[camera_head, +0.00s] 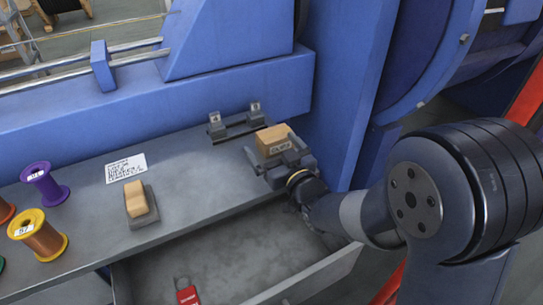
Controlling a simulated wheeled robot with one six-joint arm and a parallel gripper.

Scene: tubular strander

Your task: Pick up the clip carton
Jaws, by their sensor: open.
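The clip carton (272,139) is a small brown box with a printed label on its front. It sits at the right end of the grey bench shelf, close to the blue machine wall. My gripper (271,162) is open right at the front of the carton, reaching in from the lower right. The fingers overlap the carton's lower edge in this view. I cannot tell whether they touch it or stand around it.
A dark bracket rail (235,126) stands just left of the carton. A wooden-topped block (136,200), a paper note (126,168), a purple spool (45,184) and an orange-wound spool (38,236) are further left. An open drawer (230,258) below holds a red tag (187,294).

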